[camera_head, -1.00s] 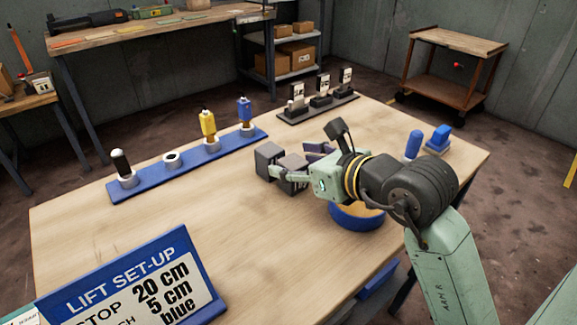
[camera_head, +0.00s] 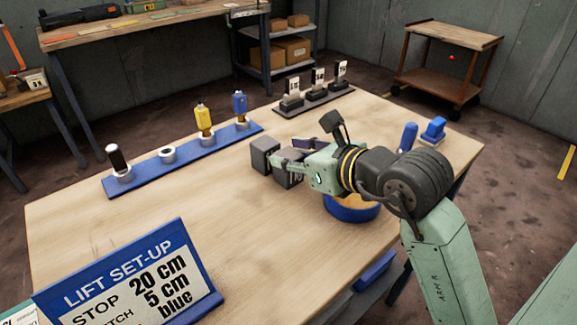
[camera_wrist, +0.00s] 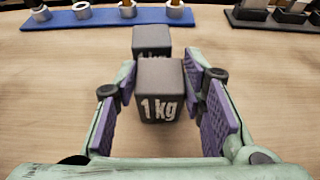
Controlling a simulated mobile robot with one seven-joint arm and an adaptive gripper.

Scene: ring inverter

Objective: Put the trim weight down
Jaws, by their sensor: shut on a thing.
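A dark grey cube weight marked 1 kg (camera_wrist: 160,92) is between the purple pads of my gripper (camera_wrist: 163,85) in the wrist view. In the head view my gripper (camera_head: 292,158) is shut on this weight (camera_head: 287,170), at or very near the tabletop. I cannot tell whether its base touches the wood. A second dark cube weight (camera_head: 264,154) stands just beyond it to the left. That one also shows behind the held weight in the wrist view (camera_wrist: 151,40), partly hidden by it.
A blue strip (camera_head: 185,160) with several round holders lies further back. A dark rack (camera_head: 315,97) with numbered tags stands behind. A round blue tray (camera_head: 350,212) is below my wrist. A blue sign (camera_head: 130,280) stands front left. The middle-left wood (camera_head: 150,215) is clear.

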